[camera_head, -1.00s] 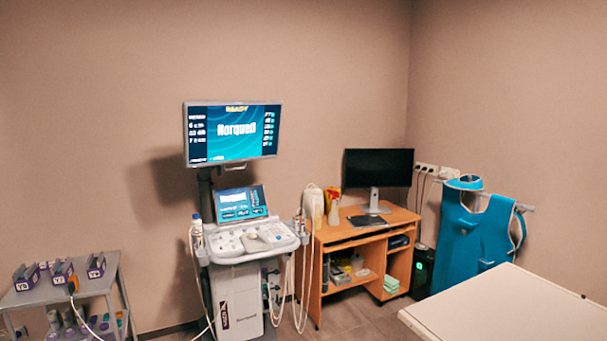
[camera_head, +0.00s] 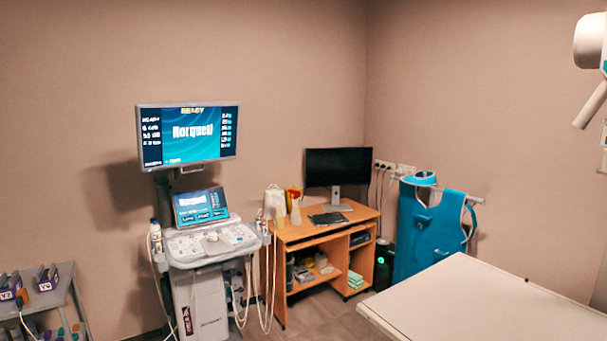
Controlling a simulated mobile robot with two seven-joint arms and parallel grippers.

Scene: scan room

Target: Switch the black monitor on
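The black monitor (camera_head: 338,166) stands on a silver stand at the back of a wooden desk (camera_head: 295,235). Its screen is dark. A dark flat item, perhaps a closed laptop (camera_head: 328,219), lies on the desk in front of it. Neither of my grippers shows in this view. The monitor is across the room, beyond the near table.
An ultrasound cart (camera_head: 205,290) with a lit screen (camera_head: 188,134) stands left of the desk. A blue apron (camera_head: 428,235) hangs to its right. A pale table (camera_head: 490,305) fills the lower right. A grey shelf cart (camera_head: 45,305) is at lower left. Floor shows before the desk.

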